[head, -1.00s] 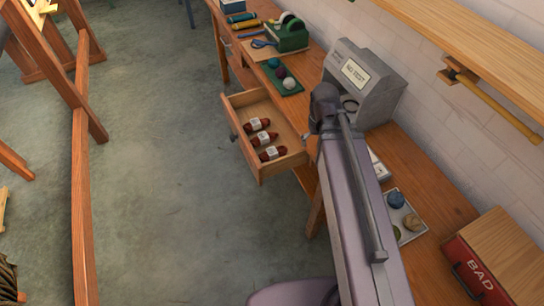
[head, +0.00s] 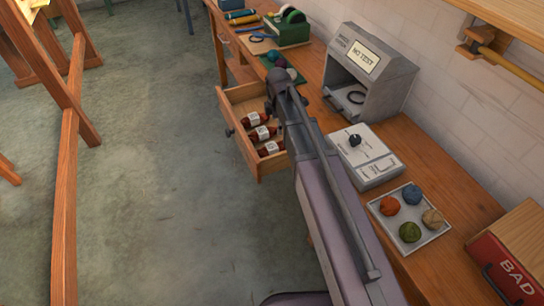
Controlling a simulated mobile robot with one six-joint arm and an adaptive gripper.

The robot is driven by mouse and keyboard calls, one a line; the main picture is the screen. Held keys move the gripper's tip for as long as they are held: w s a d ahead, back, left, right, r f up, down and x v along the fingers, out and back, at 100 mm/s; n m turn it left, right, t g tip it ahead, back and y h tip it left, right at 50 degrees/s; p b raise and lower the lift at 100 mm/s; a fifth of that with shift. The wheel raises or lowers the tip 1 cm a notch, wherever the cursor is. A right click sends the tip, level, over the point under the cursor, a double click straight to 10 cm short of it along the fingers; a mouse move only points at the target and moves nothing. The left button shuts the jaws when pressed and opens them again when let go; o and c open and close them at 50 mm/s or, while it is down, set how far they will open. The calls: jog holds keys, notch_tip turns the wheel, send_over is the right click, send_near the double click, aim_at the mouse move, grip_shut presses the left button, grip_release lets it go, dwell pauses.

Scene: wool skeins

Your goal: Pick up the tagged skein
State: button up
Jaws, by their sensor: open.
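Three dark red skeins, each with a pale label band, lie in a row in the open wooden drawer (head: 243,148). They are the far skein (head: 254,119), the middle skein (head: 262,134) and the near skein (head: 269,149). The labels are too small to read, and I cannot tell whether one skein bears a separate tag. My arm reaches up from the bottom of the head view, its far joint over the drawer's right side. It covers the right part of the drawer. My gripper does not show; it is hidden behind the arm or out of frame.
On the bench stand a grey booth marked "NO TEST" (head: 391,70), a pale box with a black knob (head: 363,156), a tray of coloured balls (head: 436,229) and a red "BAD" box (head: 500,268). A green tape dispenser (head: 290,32) stands farther back. Floor left of the drawer is clear.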

aim_at(270, 146)
jog(key=shift+w+a+f+n+b, duration=0.6)
jog(key=shift+w+a+f+n, duration=0.45)
jog(key=shift+n, duration=0.35)
notch_tip(270, 146, down, 8)
jog(key=b, duration=0.8)
jog(key=shift+f+b, duration=0.25)
jog(key=shift+b, duration=0.05)
jog(key=shift+s+f, duration=0.1)
jog(key=shift+a+f+b, duration=0.15)
jog(key=shift+f+b, duration=2.35)
jog(key=shift+b, duration=0.1)
jog(key=c, duration=1.1)
